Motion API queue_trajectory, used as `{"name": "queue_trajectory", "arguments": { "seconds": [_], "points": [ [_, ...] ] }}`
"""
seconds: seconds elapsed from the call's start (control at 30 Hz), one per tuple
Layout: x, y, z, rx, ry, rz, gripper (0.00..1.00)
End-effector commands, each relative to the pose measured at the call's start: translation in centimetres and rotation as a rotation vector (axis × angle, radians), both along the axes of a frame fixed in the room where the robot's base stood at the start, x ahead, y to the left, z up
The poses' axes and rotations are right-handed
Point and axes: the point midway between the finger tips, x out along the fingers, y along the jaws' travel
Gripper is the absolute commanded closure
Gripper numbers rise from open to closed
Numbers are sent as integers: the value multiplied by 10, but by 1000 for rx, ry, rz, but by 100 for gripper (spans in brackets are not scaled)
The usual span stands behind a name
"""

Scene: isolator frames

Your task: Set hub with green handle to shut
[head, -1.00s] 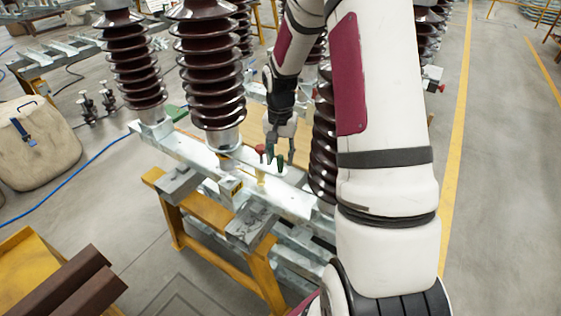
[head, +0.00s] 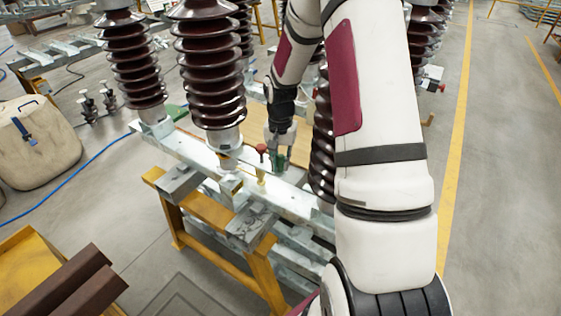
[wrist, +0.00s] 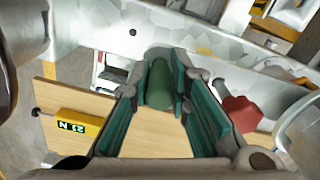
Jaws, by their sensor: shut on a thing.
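The green handle (wrist: 160,84) stands between the two teal-padded fingers of my gripper (wrist: 163,95) in the wrist view. My gripper is shut on it near the fingertips. In the head view my gripper (head: 279,156) is down at the green handle (head: 281,161), above the steel beam, and the fingers partly cover it. The hub under the handle is hidden, so I cannot tell its position. A red handle (head: 262,149) on a yellow post stands just left of my gripper; it also shows in the wrist view (wrist: 240,114), right of the fingers, apart from them.
The galvanized beam (head: 295,203) rests on a yellow trestle (head: 195,238). Tall brown ribbed insulators (head: 210,75) stand close around my arm. A yellow tag (wrist: 78,127) and a wooden board (wrist: 55,92) lie left of my fingers. The floor right of my arm is clear.

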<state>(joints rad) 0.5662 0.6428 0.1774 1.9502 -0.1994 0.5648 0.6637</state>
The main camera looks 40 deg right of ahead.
Motion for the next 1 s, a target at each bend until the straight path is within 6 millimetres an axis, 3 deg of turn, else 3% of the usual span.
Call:
{"name": "queue_trajectory", "arguments": {
  "seconds": [0.17, 0.37, 0.63, 1.0],
  "points": [
    [-3, 8, 0, 0, 1, -28, 100],
    [-8, 31, 0, 0, 1, -127, 100],
    [-12, 82, 0, 0, 1, -345, 100],
    [-3, 144, 0, 0, 1, -630, 100]
  ]
}}
